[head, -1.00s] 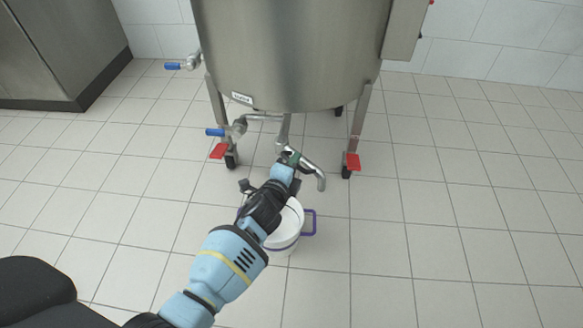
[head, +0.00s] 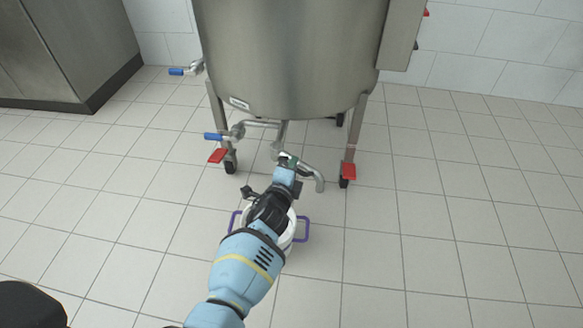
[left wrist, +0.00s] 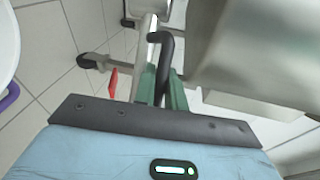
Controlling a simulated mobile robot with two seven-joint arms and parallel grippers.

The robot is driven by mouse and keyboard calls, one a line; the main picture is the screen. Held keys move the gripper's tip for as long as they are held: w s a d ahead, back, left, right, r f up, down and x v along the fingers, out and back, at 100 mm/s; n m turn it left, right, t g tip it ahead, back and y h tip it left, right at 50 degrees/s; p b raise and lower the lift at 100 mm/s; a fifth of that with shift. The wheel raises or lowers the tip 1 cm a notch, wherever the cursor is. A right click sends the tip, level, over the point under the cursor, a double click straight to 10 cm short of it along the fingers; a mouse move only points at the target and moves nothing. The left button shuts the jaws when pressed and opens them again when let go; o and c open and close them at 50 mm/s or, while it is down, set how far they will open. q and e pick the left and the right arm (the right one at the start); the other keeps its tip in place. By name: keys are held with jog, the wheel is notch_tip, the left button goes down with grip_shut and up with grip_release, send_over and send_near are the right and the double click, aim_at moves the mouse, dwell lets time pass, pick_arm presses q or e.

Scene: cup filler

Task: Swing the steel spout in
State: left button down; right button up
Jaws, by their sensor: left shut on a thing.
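The steel spout (head: 316,177) hangs off the pipework under the tank, its curved end pointing down and to the right of the cup. My left gripper (head: 288,158) is at the spout's arm and shut on it. In the left wrist view the green-tipped fingers (left wrist: 162,92) close around a dark bar, and steel pipe shows beyond. The white cup (head: 288,240) with purple handles stands on the floor below, partly hidden by my left arm. My right gripper is not in view.
The steel tank (head: 290,60) stands on legs with red-pedalled casters (head: 348,171). A blue-handled valve (head: 214,137) is on the pipe left of the spout. The tiled floor to the right is clear.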

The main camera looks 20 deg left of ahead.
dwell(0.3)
pick_arm(q)
jog(key=c, duration=1.5)
grip_release()
jog(key=shift+o, duration=0.2)
jog(key=shift+s, duration=0.1)
jog(key=s+r+p, duration=0.1)
jog(key=s+p, duration=0.4)
jog(key=s, duration=0.2)
jog(key=shift+s+d+r, duration=0.2)
jog(key=shift+s, duration=0.05)
